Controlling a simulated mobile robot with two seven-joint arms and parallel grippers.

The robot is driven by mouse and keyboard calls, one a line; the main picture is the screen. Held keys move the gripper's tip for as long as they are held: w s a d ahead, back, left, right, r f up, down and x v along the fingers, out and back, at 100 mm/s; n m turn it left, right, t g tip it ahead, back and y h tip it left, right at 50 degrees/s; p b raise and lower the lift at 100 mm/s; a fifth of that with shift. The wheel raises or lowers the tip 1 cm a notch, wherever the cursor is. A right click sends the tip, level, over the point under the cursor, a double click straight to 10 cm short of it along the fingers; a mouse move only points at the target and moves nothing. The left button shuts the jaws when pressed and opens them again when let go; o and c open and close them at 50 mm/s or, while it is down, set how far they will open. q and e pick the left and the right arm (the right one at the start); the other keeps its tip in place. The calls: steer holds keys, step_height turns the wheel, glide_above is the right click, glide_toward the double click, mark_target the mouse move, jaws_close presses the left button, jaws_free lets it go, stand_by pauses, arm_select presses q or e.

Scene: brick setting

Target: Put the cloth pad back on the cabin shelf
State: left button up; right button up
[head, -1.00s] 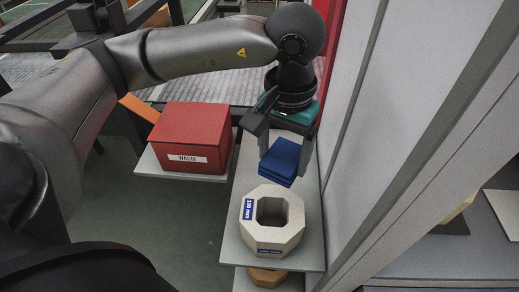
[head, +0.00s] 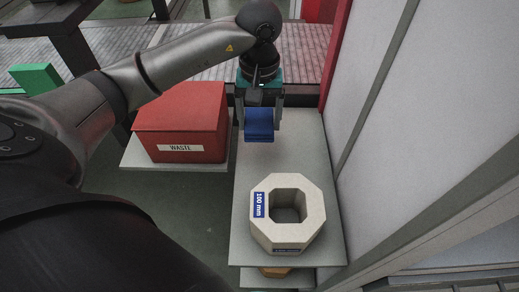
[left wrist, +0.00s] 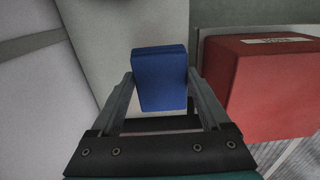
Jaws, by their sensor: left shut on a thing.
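The cloth pad (head: 259,125) is a folded blue block. My left gripper (head: 261,122) is shut on it and holds it over the far part of the pale grey shelf (head: 290,140). In the left wrist view the pad (left wrist: 160,78) sits between the two fingers, with pale shelf surface (left wrist: 115,50) behind it. I cannot tell whether the pad touches the shelf. My right gripper is not in view.
A pale octagonal ring (head: 312,222) marked 100 mm stands on the near part of the shelf. A red WASTE box (head: 180,120) sits on a side ledge to the left. A grey wall (head: 385,110) bounds the right. The shelf between pad and ring is clear.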

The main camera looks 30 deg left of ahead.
arm_select(q)
glide_above(259, 158)
step_height(259, 158, down, 6)
steer(key=shift+f+b, duration=0.25)
steer(key=shift+b, duration=0.15)
step_height(259, 158, down, 4)
steer(key=shift+r+b, duration=0.25)
steer(key=shift+b, duration=0.1)
steer(key=shift+f, duration=0.35)
steer(key=o, duration=1)
steer(key=shift+o, duration=1.4)
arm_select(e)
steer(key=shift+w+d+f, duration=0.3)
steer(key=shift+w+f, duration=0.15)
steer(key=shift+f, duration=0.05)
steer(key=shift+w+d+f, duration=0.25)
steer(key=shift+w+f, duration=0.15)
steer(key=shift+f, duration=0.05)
